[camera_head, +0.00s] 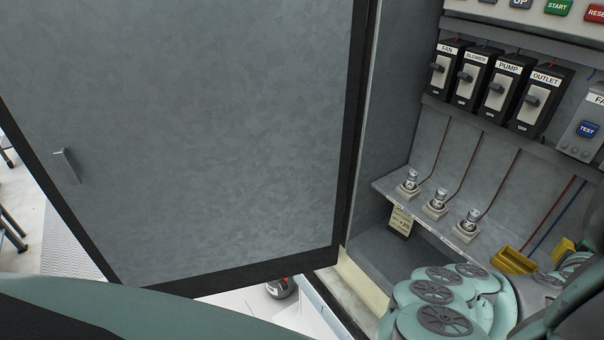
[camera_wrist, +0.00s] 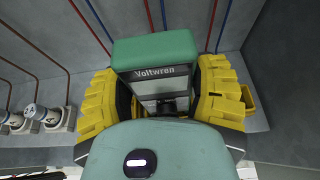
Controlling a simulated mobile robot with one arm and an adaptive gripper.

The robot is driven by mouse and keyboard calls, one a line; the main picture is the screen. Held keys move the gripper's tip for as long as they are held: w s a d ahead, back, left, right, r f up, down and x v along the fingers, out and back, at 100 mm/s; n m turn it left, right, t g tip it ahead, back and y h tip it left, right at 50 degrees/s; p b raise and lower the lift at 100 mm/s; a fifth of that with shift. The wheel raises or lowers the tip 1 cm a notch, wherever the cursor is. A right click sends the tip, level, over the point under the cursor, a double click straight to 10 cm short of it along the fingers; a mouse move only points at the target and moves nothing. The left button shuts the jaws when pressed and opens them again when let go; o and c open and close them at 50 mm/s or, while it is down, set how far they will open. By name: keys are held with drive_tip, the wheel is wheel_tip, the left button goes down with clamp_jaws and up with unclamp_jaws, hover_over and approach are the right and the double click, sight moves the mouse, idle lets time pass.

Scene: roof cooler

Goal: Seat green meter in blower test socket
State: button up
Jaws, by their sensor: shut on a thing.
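The green meter (camera_wrist: 154,54), lettered "Voltwren" and with a dark lower face, stands between the yellow ridged fingers of my gripper (camera_wrist: 165,95) in the wrist view. My gripper is shut on it. My green hand housing hides the meter's lower end, so I cannot tell whether it touches anything below. A yellow open-topped holder (camera_head: 513,260), like a socket, is on the shelf at the right in the head view, with red and blue wires close behind it. Its label cannot be read. My arm hides much of that corner, and the meter cannot be made out there.
Several small round fittings (camera_head: 436,205) with brown wires stand on the shelf (camera_head: 388,188) to the left. Black switches above include one marked BLOWER (camera_head: 471,77). A test box (camera_head: 583,128) hangs at the right. The open grey cabinet door (camera_head: 200,130) fills the left side.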

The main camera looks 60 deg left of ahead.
drive_tip(key=shift+f+b, duration=0.45)
drive_tip(key=shift+f, duration=0.05)
idle(0.3)
drive_tip(key=o, duration=1.4)
drive_tip(key=shift+s, duration=0.1)
